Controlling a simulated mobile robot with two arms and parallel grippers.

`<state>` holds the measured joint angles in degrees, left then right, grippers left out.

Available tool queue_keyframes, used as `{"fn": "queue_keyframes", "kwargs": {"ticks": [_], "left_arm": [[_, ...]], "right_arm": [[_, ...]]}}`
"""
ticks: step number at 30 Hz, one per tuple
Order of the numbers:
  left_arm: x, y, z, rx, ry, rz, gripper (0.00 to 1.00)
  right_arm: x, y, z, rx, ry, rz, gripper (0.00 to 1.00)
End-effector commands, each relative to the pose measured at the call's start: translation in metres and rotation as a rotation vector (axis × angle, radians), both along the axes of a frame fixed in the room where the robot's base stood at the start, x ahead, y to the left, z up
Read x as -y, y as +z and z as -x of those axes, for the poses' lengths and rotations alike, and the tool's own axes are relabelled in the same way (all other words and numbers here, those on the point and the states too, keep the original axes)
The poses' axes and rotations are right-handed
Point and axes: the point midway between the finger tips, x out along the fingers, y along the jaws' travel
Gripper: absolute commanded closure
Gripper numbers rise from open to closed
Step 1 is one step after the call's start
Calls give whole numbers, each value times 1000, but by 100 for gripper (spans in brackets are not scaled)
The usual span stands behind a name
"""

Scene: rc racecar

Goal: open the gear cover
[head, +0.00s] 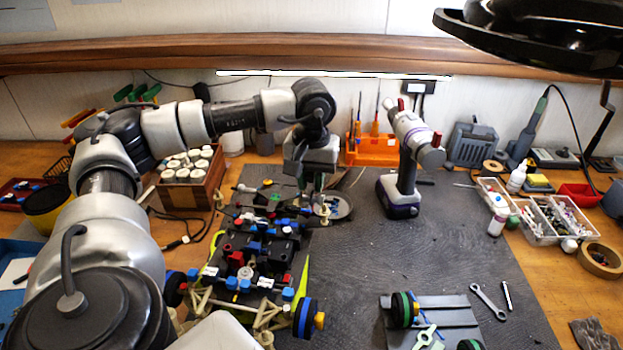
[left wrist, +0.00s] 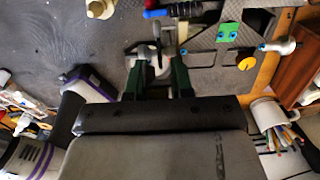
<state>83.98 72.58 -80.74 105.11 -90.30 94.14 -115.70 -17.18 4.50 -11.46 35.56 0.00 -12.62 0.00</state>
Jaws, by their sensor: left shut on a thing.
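The RC car chassis (head: 258,262) lies on the dark mat, with colored blocks, a pale front frame and blue-rimmed wheels. My left gripper (head: 312,194) reaches down at the far end of the chassis. In the left wrist view, its dark green fingers (left wrist: 160,62) are shut on a small pale grey part (left wrist: 153,50), which looks like the gear cover; the fingers hide some of it. I cannot tell how far it is open. My right gripper is out of view.
A cordless drill (head: 398,196) stands right of my left gripper. An orange tool holder (head: 372,150) is behind. A wooden box of bottles (head: 188,192) stands left. A plate with wheels (head: 440,318) and a wrench (head: 488,301) lie front right. The mat's middle right is clear.

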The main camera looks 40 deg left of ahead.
Motion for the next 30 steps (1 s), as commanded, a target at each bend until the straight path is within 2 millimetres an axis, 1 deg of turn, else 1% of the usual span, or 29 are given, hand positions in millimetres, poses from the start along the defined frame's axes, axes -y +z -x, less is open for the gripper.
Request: {"fn": "queue_keyframes", "kwargs": {"ticks": [8, 19, 24, 30], "left_arm": [[-2, 5, -4, -95, 3, 60, 100], [-8, 12, -14, -370, 2, 233, 100], [-11, 18, -19, -497, 3, 310, 100], [-14, 19, -23, -602, 2, 373, 100]], "right_arm": [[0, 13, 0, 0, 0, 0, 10], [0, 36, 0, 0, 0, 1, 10], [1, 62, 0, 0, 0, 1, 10], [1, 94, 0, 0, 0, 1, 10]]}}
